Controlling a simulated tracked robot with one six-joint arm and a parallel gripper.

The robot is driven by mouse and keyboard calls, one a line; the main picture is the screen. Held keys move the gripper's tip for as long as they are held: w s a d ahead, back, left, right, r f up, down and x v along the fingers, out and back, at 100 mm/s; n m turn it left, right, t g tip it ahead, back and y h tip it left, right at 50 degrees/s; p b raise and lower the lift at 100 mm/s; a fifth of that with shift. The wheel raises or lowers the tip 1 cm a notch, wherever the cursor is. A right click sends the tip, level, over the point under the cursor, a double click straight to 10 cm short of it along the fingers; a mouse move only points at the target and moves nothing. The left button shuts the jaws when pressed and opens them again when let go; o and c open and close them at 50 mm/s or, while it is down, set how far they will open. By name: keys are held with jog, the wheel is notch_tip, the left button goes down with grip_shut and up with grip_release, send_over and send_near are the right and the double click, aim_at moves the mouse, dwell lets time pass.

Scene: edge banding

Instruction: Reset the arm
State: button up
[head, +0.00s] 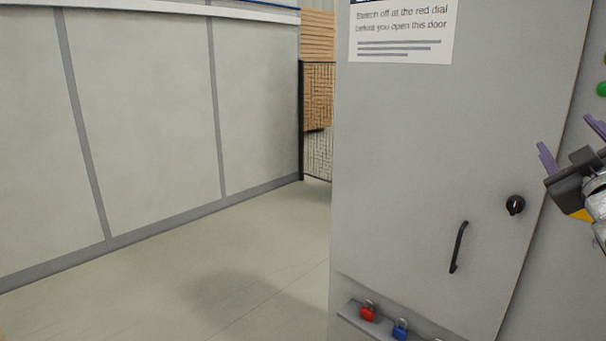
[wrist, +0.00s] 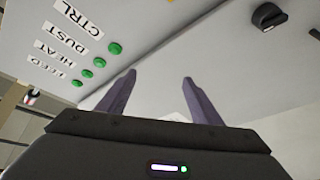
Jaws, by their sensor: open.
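My gripper (head: 571,136) is at the right edge of the head view, in front of the right part of a grey cabinet. Its two purple fingers are apart with nothing between them. In the wrist view my gripper (wrist: 158,98) points up toward the cabinet face, fingers spread and empty. Most of my arm is outside the head view.
The grey cabinet door (head: 430,160) has a black handle (head: 458,247), a black knob (head: 515,205) and a sign (head: 403,30). A red padlock (head: 368,311) and a blue padlock (head: 400,328) sit on a low ledge. Green lights (wrist: 100,62) show in the wrist view. Open floor (head: 200,280) lies left.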

jog(key=w+a+m, duration=0.3)
jog(key=a, duration=0.3)
jog(key=s+a+f+m+g+y, duration=0.25)
jog(key=a+f+g, duration=0.25)
jog(key=a+f, duration=0.7)
jog(key=s+a+f+n+g+y, duration=0.1)
jog(key=s+a+f+g+y, duration=0.2)
jog(key=s+a+f, duration=0.5)
jog(key=s+a+f+g+y, duration=0.4)
jog(key=s+a+f, duration=0.4)
jog(key=f, duration=0.6)
jog(key=shift+s+a+f+n+g, duration=0.15)
jog(key=shift+a+f+n+g, duration=0.25)
jog(key=shift+a, duration=0.6)
